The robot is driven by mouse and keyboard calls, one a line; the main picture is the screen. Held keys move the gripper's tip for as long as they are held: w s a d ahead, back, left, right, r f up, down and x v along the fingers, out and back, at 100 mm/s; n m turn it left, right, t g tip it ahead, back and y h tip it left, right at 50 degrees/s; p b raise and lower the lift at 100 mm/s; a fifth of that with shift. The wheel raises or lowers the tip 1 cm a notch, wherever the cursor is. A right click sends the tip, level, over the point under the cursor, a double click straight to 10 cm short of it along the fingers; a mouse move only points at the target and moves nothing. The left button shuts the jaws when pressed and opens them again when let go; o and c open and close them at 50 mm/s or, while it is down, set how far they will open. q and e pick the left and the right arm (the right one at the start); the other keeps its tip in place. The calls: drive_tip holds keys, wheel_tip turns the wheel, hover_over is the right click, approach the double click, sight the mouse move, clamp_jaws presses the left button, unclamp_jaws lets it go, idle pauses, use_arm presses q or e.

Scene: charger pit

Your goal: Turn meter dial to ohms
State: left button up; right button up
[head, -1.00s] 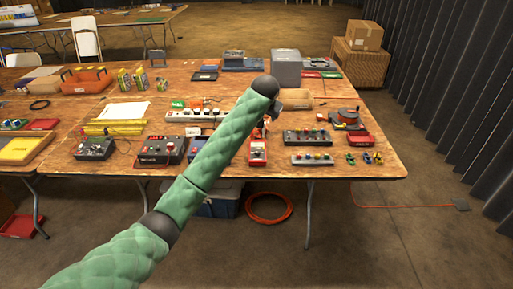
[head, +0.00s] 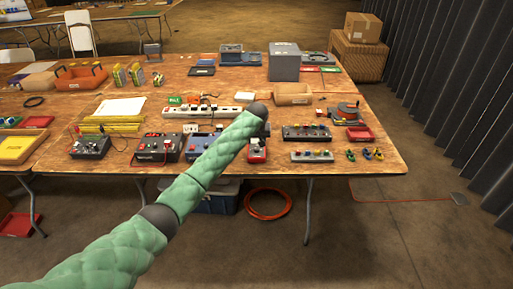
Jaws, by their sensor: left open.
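Several small devices with knobs and sockets stand along the table's front edge, too small to read or tell for sure which is the meter. They are a dark box with leads (head: 90,147), a black and red box (head: 157,149), a blue box (head: 200,147) and a narrow red unit (head: 257,154). My left arm in its green sleeve reaches from the lower left across the blue box, partly hiding it. My left gripper (head: 266,130) is mostly hidden beyond the dark wrist, above and behind the red unit; it is open. My right gripper is out of view.
A power strip (head: 197,113) lies behind the devices. Panels with coloured buttons (head: 307,133) and (head: 312,156) stand to the right, beside a cable reel (head: 344,113) and a red tray (head: 361,134). A grey box (head: 284,62) stands at the back.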

sight(256, 149)
use_arm(q)
drive_tip(key=shift+p+x, duration=0.85)
drive_tip(key=shift+x, duration=2.65)
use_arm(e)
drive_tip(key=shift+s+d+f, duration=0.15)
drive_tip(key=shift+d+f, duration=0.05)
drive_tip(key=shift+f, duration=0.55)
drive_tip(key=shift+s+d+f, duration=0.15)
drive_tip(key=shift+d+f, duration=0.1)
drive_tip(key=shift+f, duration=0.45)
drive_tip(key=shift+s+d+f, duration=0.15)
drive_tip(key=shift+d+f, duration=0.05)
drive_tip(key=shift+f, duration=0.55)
use_arm(q)
clamp_jaws()
